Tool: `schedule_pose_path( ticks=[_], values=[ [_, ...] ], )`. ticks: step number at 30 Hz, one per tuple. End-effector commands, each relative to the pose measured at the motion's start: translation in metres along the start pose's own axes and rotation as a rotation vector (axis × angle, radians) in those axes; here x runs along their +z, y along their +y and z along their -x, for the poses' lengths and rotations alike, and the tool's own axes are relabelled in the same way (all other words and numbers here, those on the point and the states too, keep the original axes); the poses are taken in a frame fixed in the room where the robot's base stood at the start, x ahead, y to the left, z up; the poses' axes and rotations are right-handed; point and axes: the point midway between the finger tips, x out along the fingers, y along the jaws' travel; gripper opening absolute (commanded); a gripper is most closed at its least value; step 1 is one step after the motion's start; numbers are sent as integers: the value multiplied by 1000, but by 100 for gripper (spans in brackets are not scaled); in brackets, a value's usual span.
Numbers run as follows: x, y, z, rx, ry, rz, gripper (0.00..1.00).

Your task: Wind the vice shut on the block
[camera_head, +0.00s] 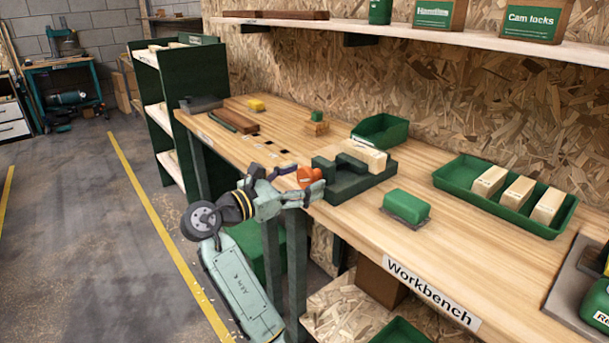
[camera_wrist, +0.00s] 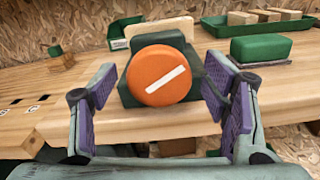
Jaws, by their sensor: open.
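The dark green vice (camera_head: 347,178) stands at the front edge of the workbench. It also shows in the wrist view (camera_wrist: 193,57), behind its handle. The pale wooden block (camera_head: 364,155) sits at the vice's jaws; I cannot tell whether both jaws touch it. The orange round handle (camera_wrist: 158,76) faces me, with a white stripe tilted up to the right. In the head view the handle (camera_head: 308,176) is partly hidden by my gripper. My gripper (camera_wrist: 165,108) is open, its purple-padded fingers on either side of the handle and apart from it.
A green sanding block (camera_head: 407,205) lies right of the vice. A green tray (camera_head: 463,181) with pale blocks is farther right. An empty green bin (camera_head: 380,131) stands behind. A shelf (camera_head: 400,39) runs above the workbench (camera_head: 375,235). Small pieces lie to the left.

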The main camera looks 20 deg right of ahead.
Motion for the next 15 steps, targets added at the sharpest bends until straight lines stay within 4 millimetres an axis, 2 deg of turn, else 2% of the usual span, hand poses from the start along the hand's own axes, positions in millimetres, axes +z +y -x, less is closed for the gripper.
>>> schedule_pose_path(
  ticks=[4, 12, 15],
  values=[
    [0, 0, -10, -1, 0, 0, 69],
    [0, 0, -12, 1, 0, -1, 69],
    [0, 0, -12, 1, 0, -1, 63]
  ],
)
